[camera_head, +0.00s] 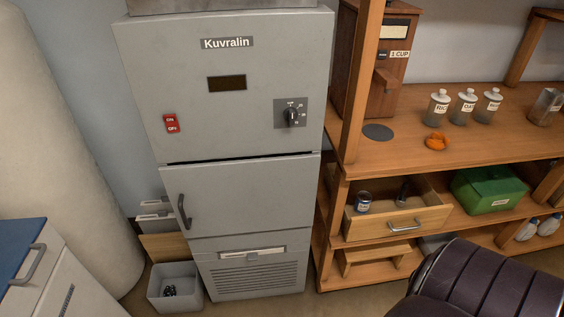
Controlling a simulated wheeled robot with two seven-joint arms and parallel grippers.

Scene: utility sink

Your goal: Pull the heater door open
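The heater is a tall grey cabinet labelled "Kuvralin" (225,75), standing left of centre. Its door (245,197) is the plain grey panel in the lower middle part. The door looks shut, with a thin dark gap along its top edge. A dark vertical handle (184,211) sits near the door's left edge. Neither of my grippers is in view, and nothing touches the handle.
A grey bin (174,297) stands on the floor at the heater's lower left. A blue-topped cabinet (20,252) is at far left. Wooden shelving with an open drawer (402,222) is on the right. A dark padded, seat-like object (485,285) fills the bottom right.

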